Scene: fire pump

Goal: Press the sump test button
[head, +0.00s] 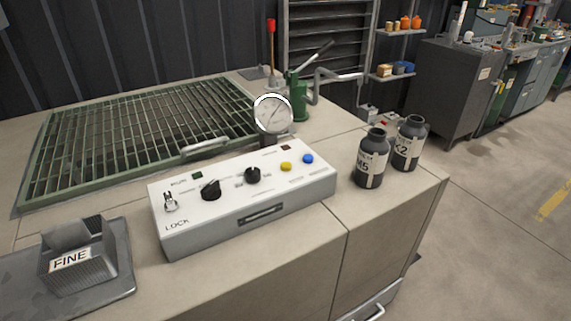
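A white control box (240,225) sits on the beige bench top. On its top face are a yellow button (286,167) and a blue button (308,158) at the right end. Their labels are too small to read, so I cannot tell which is the sump test button. Two black knobs, the left one (211,189) and the middle one (252,175), and a metal toggle switch (170,202) by the "LOCK" lettering also sit on it. Neither of my grippers is in view.
A pressure gauge (273,115) stands just behind the box, beside a green pump (299,100). Two dark bottles, one (371,160) nearer and one (408,145) farther, stand to its right. A "FINE" block (77,262) rests on a tray at left. A green grating (130,130) lies behind.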

